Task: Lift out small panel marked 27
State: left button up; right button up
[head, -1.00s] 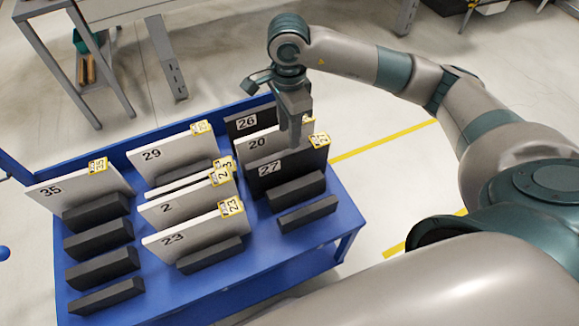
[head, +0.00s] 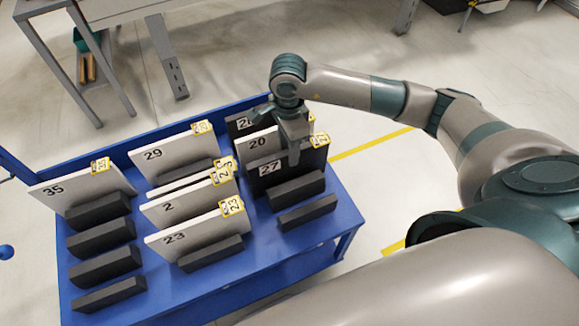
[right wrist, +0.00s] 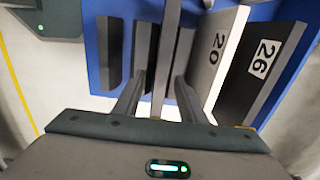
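The small dark panel marked 27 (head: 316,160) stands upright in the right-hand row of the blue cart, in front of the white panel 20 (head: 257,143). My right gripper (head: 292,155) is at the top edge of panel 27, pointing down. In the right wrist view, panel 27 (right wrist: 166,55) shows edge-on between the two spread fingers (right wrist: 160,82), with gaps on both sides. The gripper looks open around the panel. Part of the panel's top edge is hidden by the gripper in the head view. My left gripper is not in view.
The blue cart (head: 245,275) holds dark slotted blocks and white panels 29 (head: 180,151), 35 (head: 75,190), 2 (head: 190,205) and 23 (head: 195,234). Dark panel 26 (right wrist: 262,62) stands close behind panel 20. Open floor lies right of the cart.

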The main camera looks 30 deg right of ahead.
aim_at(289, 168)
jog(key=shift+f, duration=0.45)
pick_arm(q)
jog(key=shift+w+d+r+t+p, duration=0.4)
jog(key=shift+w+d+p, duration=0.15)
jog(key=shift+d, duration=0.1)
pick_arm(e)
notch_tip(289, 168, down, 4)
jog(key=shift+r, duration=0.2)
jog(key=shift+c, duration=0.4)
jog(key=shift+w, duration=0.1)
grip_shut()
